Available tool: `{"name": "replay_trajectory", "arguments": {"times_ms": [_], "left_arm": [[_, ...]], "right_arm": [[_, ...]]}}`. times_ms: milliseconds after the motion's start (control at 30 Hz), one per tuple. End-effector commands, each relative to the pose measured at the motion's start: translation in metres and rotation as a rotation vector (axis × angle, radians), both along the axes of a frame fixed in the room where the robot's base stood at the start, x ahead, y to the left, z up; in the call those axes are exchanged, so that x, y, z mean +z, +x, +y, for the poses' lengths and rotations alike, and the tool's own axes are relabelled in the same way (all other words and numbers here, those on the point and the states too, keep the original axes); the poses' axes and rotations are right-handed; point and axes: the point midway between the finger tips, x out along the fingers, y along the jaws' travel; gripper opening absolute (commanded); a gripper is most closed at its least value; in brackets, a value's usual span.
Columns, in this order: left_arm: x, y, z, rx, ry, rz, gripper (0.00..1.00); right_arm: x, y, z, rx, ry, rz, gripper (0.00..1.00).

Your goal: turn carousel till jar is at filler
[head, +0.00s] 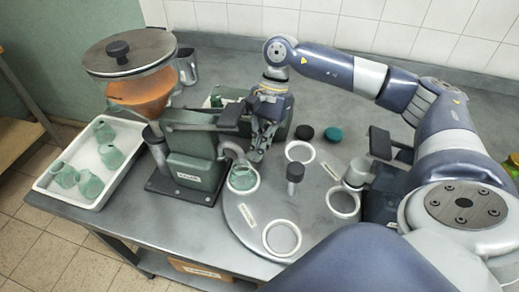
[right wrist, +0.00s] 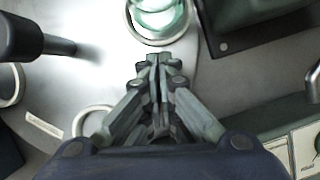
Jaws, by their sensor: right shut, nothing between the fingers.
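The grey round carousel (head: 255,215) lies on the bench, with white ring seats and a dark-topped post (head: 294,176) at its middle. A green glass jar (head: 243,180) stands in the ring seat beside the green filler machine (head: 190,145), close by its spout (head: 234,150); I cannot tell whether it is exactly under it. My right gripper (head: 259,150) is shut and empty, pointing down just behind the jar. In the right wrist view the shut fingertips (right wrist: 160,62) are a little apart from the jar (right wrist: 158,18) in the picture. My left gripper is not in view.
Other ring seats (head: 282,252) look empty. A second machine (head: 380,190) stands at the carousel's right. A black lid (head: 304,132) and a teal lid (head: 334,134) lie behind. A white tray (head: 92,200) of green jars is left; a metal jug (head: 187,68) stands at the back.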

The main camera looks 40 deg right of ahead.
Motion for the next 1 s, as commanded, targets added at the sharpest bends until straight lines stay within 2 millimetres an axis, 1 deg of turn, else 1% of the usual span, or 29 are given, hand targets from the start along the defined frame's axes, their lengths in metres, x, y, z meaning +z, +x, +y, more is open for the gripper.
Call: {"name": "replay_trajectory", "arguments": {"times_ms": [300,400,500,600,700,1000], "left_arm": [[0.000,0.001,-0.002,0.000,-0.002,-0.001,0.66],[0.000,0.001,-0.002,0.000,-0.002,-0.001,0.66],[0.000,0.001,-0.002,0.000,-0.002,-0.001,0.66],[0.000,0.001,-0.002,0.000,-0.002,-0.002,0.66],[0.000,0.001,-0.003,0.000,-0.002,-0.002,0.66],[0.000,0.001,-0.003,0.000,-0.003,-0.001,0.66]], "right_arm": [[0.061,0.012,-0.022,-0.001,0.002,-0.006,0.00],[0.078,0.014,-0.028,-0.001,0.003,-0.005,0.00],[0.092,0.016,-0.032,0.000,0.002,-0.004,0.00],[0.100,0.017,-0.036,0.000,0.002,-0.002,0.00],[0.104,0.018,-0.037,0.001,0.001,-0.001,0.00],[0.104,0.018,-0.038,0.001,0.001,-0.001,0.00]]}}
